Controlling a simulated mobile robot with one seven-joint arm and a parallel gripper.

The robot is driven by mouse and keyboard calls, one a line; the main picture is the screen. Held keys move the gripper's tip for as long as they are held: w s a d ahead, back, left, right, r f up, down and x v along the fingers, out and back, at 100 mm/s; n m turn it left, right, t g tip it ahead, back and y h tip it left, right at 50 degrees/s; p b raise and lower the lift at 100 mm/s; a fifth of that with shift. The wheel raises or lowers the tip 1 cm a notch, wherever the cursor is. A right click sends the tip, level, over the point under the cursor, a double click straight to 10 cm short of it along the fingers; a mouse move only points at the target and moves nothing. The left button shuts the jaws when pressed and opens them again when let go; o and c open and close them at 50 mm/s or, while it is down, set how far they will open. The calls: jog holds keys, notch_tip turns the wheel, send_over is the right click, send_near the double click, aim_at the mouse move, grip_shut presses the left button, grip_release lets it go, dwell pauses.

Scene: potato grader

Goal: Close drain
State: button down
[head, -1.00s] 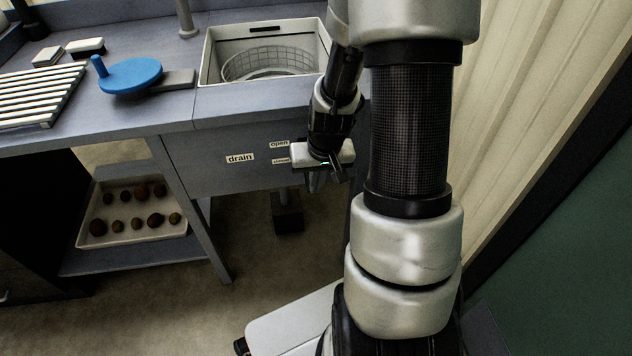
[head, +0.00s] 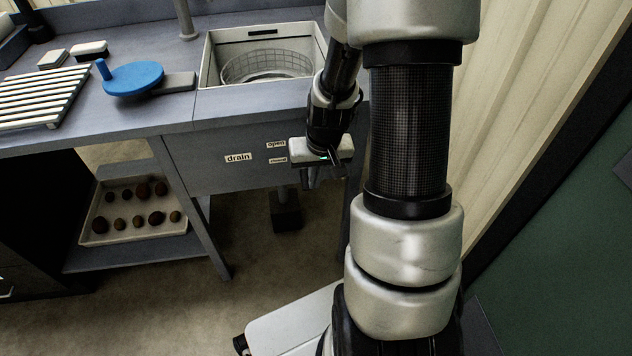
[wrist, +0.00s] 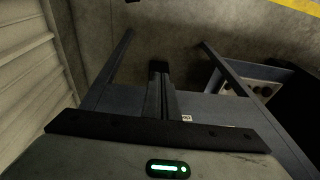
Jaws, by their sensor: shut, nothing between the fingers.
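The front panel (head: 215,175) under the wash basin carries a "drain" label (head: 238,157). To its right are an "open" label (head: 276,144) and, below it, a smaller label (head: 278,160) that seems to read "closed". I cannot make out a drain handle; it may be hidden by my gripper. My gripper (head: 322,174) is just right of these labels, in front of the panel, shut and empty, with its fingers low. In the wrist view the dark fingers of my gripper (wrist: 159,68) are together, and a small white label (wrist: 187,118) shows beside them.
The white basin (head: 212,62) with a wire basket (head: 265,67) is set in the worktop. A blue crank disc (head: 133,78) and a white slatted rack (head: 40,95) lie left. A tray (head: 95,238) of potatoes sits on the lower shelf. A dark block (head: 287,213) is below the panel.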

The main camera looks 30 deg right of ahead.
jog(key=s+a+r+p, duration=0.1)
jog(key=s+r, duration=0.4)
jog(key=s, duration=0.3)
jog(key=shift+s+a+r, duration=0.25)
jog(key=shift+s+a, duration=0.1)
jog(key=shift+s, duration=0.05)
